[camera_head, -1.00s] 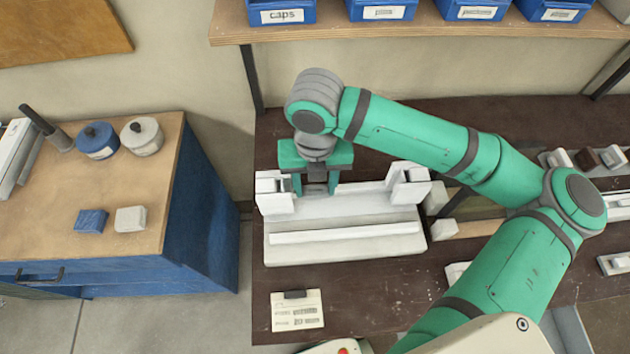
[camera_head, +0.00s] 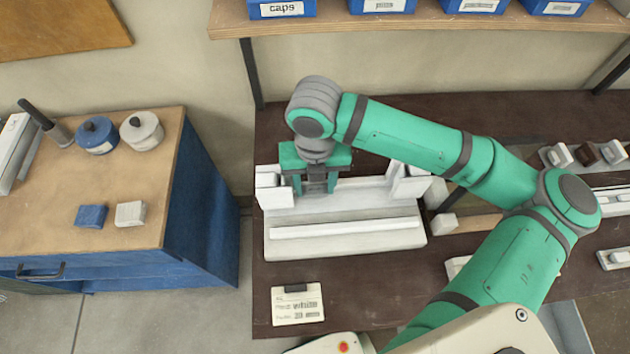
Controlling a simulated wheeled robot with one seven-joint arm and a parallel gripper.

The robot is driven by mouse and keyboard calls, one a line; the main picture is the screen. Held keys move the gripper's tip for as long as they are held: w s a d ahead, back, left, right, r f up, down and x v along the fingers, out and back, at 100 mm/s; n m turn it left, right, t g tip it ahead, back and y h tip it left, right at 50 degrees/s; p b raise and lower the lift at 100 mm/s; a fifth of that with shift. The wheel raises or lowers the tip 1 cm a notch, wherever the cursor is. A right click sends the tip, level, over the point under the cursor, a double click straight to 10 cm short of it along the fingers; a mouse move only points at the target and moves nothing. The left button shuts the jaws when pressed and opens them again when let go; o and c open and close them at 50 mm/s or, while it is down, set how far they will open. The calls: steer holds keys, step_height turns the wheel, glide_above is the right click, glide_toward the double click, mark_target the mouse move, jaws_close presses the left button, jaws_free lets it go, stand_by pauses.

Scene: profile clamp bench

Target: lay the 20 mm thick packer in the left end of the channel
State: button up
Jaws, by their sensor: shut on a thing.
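The pale clamp fixture (camera_head: 345,240) stands on the dark bench, with upright white end blocks at its left (camera_head: 273,187) and right (camera_head: 408,183). Its channel (camera_head: 355,198) runs between these blocks. My gripper (camera_head: 316,188) points down at the left end of the channel, just right of the left block. It is shut on a small piece, taken to be the packer, which the fingers and gripper body mostly hide. I cannot tell its thickness or whether it touches the channel floor.
A printed card (camera_head: 297,305) lies in front of the fixture. Several small blocks, including a dark one (camera_head: 612,152), sit at the bench's right. A shelf with blue bins (camera_head: 282,9) is above. A side cabinet (camera_head: 150,225) stands left, across a floor gap.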

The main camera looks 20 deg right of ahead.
steer(key=shift+f, duration=1.35)
steer(key=o, duration=1.1)
steer(key=shift+r, duration=0.15)
steer(key=shift+r, duration=3.9)
